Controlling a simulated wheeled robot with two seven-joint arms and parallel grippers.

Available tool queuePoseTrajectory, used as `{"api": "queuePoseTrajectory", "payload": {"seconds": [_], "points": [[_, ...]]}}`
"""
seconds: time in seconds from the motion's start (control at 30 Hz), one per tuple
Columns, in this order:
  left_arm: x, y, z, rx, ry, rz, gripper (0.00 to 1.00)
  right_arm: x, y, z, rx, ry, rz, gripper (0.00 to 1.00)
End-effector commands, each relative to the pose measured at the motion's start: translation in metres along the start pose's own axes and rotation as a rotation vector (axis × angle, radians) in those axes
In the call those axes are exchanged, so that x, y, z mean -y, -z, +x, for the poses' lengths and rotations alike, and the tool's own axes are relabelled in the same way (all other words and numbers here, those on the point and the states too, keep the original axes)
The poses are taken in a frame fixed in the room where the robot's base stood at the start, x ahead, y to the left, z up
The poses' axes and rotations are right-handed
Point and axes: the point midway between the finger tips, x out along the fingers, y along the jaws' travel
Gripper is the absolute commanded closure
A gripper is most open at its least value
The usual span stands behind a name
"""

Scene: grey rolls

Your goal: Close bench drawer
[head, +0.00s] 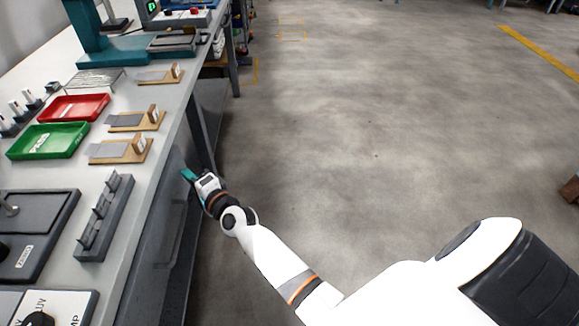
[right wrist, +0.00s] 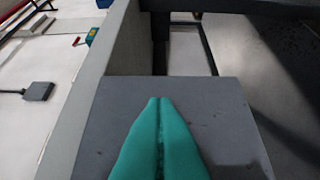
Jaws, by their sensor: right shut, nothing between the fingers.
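My right gripper (head: 186,174) is at the far end of this panel, beside the bench edge. In the right wrist view its teal fingers (right wrist: 159,100) are together and empty, in front of a flat grey panel (right wrist: 225,110). I cannot tell whether the fingertips touch it, nor how far the drawer stands out. My left gripper is not in view.
The bench top (head: 150,190) holds a red tray (head: 73,107), a green tray (head: 48,140), several wooden stands and a grey rack (head: 104,218). A bench leg (head: 201,140) stands beyond my right gripper.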

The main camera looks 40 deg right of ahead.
Motion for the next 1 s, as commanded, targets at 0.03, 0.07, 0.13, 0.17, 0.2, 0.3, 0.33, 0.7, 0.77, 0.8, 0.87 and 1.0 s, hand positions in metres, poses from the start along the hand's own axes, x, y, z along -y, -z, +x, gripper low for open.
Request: {"api": "queuePoseTrajectory", "payload": {"seconds": [0.03,0.07,0.13,0.17,0.2,0.3,0.33,0.7,0.77,0.8,0.87,1.0], "points": [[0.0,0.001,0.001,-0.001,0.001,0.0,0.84,0.0,0.004,0.004,-0.001,0.001,0.001,1.0],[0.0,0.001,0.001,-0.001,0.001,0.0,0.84,0.0,0.006,0.006,-0.001,0.0,0.001,1.0],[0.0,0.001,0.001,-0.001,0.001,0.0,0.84,0.0,0.009,0.009,-0.001,0.0,0.002,1.0],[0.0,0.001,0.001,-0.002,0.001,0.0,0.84,0.0,0.011,0.01,-0.001,0.0,0.002,1.0],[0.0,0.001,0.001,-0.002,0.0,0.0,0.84,0.0,0.012,0.012,0.0,0.0,0.002,1.0],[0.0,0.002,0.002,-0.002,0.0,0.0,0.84,0.0,0.014,0.014,0.0,0.0,0.001,1.0],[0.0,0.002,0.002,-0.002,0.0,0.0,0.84,0.0,0.015,0.015,0.0,0.0,0.001,1.0],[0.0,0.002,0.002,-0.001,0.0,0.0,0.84,-0.002,0.018,0.017,-0.004,-0.003,0.002,1.0],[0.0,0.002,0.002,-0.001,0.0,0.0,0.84,-0.003,0.018,0.017,-0.005,-0.004,0.002,1.0],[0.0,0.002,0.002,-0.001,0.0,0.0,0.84,-0.003,0.018,0.017,-0.005,-0.004,0.002,1.0],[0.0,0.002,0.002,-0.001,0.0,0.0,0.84,-0.003,0.018,0.017,-0.005,-0.005,0.002,1.0],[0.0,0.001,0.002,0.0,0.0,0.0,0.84,-0.004,0.017,0.017,-0.004,-0.005,0.002,1.0]]}}
